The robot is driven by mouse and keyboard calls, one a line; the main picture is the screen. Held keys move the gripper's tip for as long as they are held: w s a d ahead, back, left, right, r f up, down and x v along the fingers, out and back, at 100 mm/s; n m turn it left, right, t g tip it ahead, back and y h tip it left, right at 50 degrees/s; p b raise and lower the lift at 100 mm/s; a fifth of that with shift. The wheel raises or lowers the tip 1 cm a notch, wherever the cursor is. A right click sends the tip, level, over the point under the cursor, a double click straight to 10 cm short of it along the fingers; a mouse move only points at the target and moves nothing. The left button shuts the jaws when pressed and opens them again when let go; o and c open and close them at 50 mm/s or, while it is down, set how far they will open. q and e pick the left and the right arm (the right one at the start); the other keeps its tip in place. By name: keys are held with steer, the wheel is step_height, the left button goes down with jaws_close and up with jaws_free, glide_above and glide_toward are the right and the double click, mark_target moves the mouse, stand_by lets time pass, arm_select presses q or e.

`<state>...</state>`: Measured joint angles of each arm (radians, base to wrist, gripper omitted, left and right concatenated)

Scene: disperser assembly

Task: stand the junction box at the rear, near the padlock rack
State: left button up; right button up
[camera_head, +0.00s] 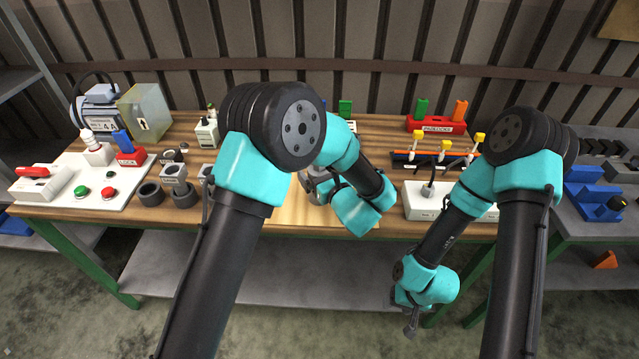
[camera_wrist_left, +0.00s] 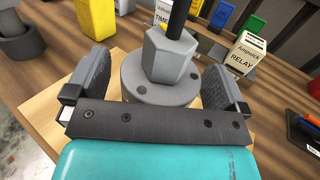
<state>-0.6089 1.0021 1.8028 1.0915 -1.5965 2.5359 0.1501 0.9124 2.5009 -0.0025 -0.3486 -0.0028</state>
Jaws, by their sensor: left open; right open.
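The padlock rack (camera_head: 437,126) is a red block labelled PADLOCKS at the rear right, with a green and an orange padlock. A white box (camera_head: 424,203) with a dark fitting on top stands at the table's front right; I cannot tell for sure whether it is the junction box. My left gripper (camera_head: 318,188) is over the table's middle, partly hidden by my arm. In the left wrist view it is open (camera_wrist_left: 155,88), its fingers either side of a grey round base (camera_wrist_left: 160,82) with a hexagonal body and dark rod. My right gripper (camera_head: 411,328) is open and empty, low before the table.
Yellow-topped pieces (camera_head: 445,147) stand between the white box and the rack. A white panel (camera_head: 90,180) with buttons lies at left. Slatted wall closes the rear.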

stand_by(0.4)
arm_select(q)
steer(key=c, duration=1.4)
steer(key=shift+r, duration=0.1)
steer(key=shift+r, duration=0.8)
step_height(320, 180, up, 2)
steer(key=shift+s+r, duration=0.1)
steer(key=shift+s, duration=0.05)
steer(key=s, duration=1)
steer(key=s+r, duration=0.1)
steer(key=s, duration=0.4)
steer(key=shift+s, duration=0.35)
